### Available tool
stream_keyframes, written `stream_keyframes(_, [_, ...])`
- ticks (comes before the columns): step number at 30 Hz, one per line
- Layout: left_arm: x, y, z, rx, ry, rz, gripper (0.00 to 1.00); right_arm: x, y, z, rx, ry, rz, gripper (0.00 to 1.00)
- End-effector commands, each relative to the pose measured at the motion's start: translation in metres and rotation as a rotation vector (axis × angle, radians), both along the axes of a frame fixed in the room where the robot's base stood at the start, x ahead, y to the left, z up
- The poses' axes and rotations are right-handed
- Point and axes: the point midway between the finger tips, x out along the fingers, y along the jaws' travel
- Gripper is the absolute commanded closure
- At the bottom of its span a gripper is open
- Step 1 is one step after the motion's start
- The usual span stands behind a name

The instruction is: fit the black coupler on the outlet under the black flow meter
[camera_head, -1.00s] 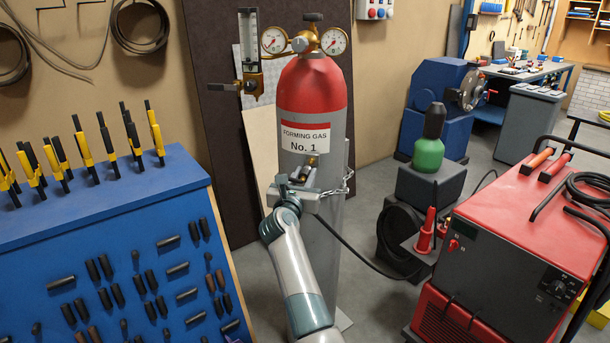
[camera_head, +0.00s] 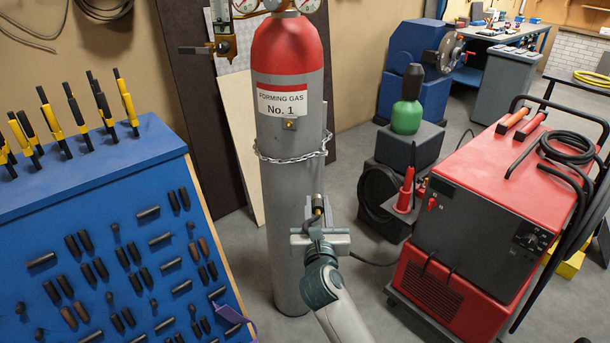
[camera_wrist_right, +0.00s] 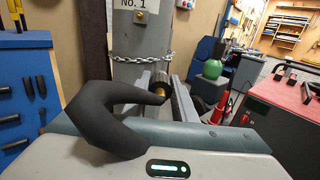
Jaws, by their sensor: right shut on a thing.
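The black coupler (camera_head: 318,202), with some brass on it, is held in my right gripper (camera_head: 320,236), in front of the lower grey part of the gas cylinder. It also shows in the right wrist view (camera_wrist_right: 160,80), upright between the jaws, with a thick dark curved hose-like shape (camera_wrist_right: 100,118) in front. The jaws are shut on it. The flow meter (camera_head: 222,38) is at the top left of the cylinder; its upper part is cut off by the frame edge. A brass-and-dark side fitting (camera_head: 195,49) sticks out left of it. The outlet beneath is too small to make out clearly. My left gripper is not in view.
The red-topped gas cylinder (camera_head: 288,180) is held by a chain (camera_head: 290,157) above my right gripper. A blue tool rack (camera_head: 120,230) stands left, a red welding machine (camera_head: 480,210) right. A green bottle (camera_head: 406,117) is behind. A hose (camera_head: 372,262) runs right from the gripper.

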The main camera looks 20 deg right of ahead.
Motion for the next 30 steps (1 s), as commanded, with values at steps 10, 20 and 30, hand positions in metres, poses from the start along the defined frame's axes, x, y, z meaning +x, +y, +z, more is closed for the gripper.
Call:
stream_keyframes(10, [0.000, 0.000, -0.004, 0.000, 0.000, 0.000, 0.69, -0.135, 0.037, -0.013, -0.001, 0.002, 0.208, 1.00])
stream_keyframes(20, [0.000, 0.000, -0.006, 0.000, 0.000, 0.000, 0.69, -0.210, 0.063, -0.002, 0.000, -0.001, 0.339, 1.00])
stream_keyframes(30, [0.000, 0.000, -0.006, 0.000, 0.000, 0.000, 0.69, -0.217, 0.065, 0.000, 0.000, -0.002, 0.352, 1.00])
